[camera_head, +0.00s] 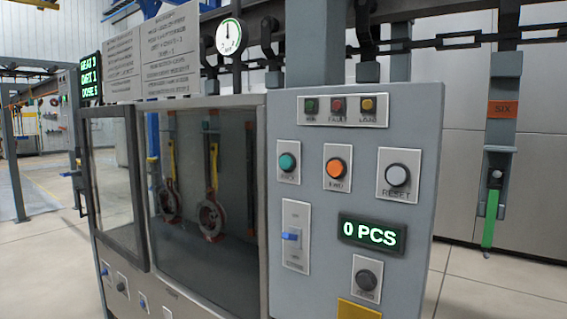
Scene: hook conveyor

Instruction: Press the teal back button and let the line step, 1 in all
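The teal back button (288,162) sits on a light plate at the upper left of the grey control panel (420,130). The label below it looks like BACK. An orange button (337,169) is to its right, and a white reset button (397,175) is farther right. A green-lit counter (372,234) reads 0 PCS. The line is an overhead dark chain (470,42) with hangers. A hanger with an orange SIX tag (502,109) hangs right of the panel, with a green strap below. Neither of my grippers is in view.
A glazed cabinet (262,200) joins the panel's left side; ring-shaped parts on yellow straps show behind the glass. Its framed door (140,190) is at the left. A blue-handled switch (291,236) and a dark knob (368,280) are lower on the panel. Open floor (490,290) lies right.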

